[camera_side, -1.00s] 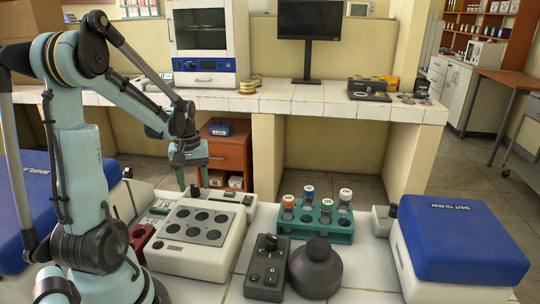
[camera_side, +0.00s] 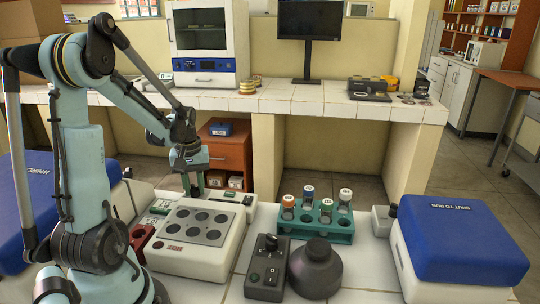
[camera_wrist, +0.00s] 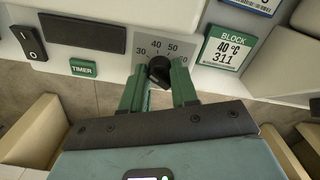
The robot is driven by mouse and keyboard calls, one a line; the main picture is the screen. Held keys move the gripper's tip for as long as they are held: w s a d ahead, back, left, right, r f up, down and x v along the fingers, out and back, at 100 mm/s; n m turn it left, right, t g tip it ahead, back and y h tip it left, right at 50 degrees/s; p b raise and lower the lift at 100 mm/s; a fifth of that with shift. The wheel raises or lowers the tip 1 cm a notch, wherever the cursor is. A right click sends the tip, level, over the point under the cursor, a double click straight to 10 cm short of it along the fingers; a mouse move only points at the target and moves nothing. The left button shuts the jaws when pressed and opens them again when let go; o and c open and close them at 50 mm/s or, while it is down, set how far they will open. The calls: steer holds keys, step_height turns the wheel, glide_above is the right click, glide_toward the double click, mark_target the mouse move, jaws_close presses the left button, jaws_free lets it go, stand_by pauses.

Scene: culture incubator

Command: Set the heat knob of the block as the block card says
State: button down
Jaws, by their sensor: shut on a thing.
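The heat knob (camera_wrist: 158,70) is black and sits on a grey dial marked 30, 40, 50 and a partly hidden number at right. My gripper (camera_wrist: 160,84) has its green fingers on either side of the knob, shut on it. The knob's pointer is hard to read because the fingers and shadow are close around it. The block card (camera_wrist: 226,48) is right of the dial, green and white, and reads BLOCK, 40 °C, 311. In the side view the block (camera_side: 165,257) is a pale box with several dark wells, and my gripper (camera_side: 193,190) is lowered behind it.
A switch (camera_wrist: 29,42), a dark display (camera_wrist: 83,33) and a green TIMER button (camera_wrist: 83,68) lie left of the dial. A blue-edged card (camera_wrist: 258,4) is above the block card. A teal tube rack (camera_side: 322,229), a black control box (camera_side: 267,270) and a dark flask (camera_side: 316,272) stand right of the block.

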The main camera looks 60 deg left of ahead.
mark_target(194, 185)
steer(key=m, duration=0.4)
steer(key=shift+m, duration=1.8)
steer(key=c, duration=0.9)
jaws_free()
steer(key=shift+o, duration=0.2)
step_height(194, 185, up, 12)
